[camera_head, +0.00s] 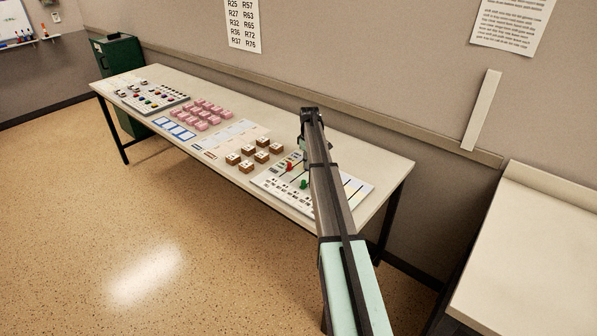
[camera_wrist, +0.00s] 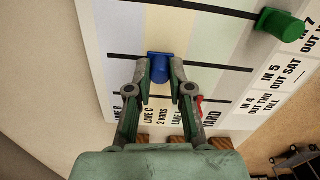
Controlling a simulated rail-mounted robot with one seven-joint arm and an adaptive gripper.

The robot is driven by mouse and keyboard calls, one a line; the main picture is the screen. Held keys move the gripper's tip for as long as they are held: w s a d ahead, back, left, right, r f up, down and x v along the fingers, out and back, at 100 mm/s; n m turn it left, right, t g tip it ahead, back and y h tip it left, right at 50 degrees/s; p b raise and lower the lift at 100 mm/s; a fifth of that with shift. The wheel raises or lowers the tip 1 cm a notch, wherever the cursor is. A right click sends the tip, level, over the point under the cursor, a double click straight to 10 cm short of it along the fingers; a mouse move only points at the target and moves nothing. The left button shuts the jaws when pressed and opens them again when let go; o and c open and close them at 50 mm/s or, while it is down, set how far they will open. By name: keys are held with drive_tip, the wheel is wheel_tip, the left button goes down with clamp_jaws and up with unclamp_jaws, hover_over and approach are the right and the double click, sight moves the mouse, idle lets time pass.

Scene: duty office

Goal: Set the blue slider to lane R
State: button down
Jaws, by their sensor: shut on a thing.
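The blue slider (camera_wrist: 159,67) sits on a black slot of the lane board (camera_wrist: 225,50) in the wrist view. My gripper (camera_wrist: 160,72) is shut on it, with one finger on each side. The slider is near the column labelled LANE G; the exact band under it is partly hidden by the fingers. Another lane label lies left of LANE G, its last letter unclear. In the head view my arm covers the blue slider and part of the lane board (camera_head: 352,189).
A green slider (camera_wrist: 280,25) stands on another slot at the right. A red slider (camera_wrist: 197,108) is partly hidden beside my right finger. Brown blocks (camera_head: 247,166), pink blocks (camera_head: 205,112) and a panel with coloured knobs (camera_head: 150,96) occupy the table further left.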

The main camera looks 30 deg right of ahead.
drive_tip(key=d, duration=0.1)
drive_tip(key=w+d, duration=0.1)
drive_tip(key=d, duration=0.1)
drive_tip(key=w+d, duration=0.1)
drive_tip(key=shift+d, duration=0.25)
drive_tip(key=c, duration=1)
unclamp_jaws()
drive_tip(key=shift+d, duration=0.15)
drive_tip(key=shift+c, duration=0.2)
drive_tip(key=shift+r, duration=0.1)
drive_tip(key=shift+r, duration=0.35)
wheel_tip(320, 180, up, 11)
drive_tip(key=shift+r, duration=0.1)
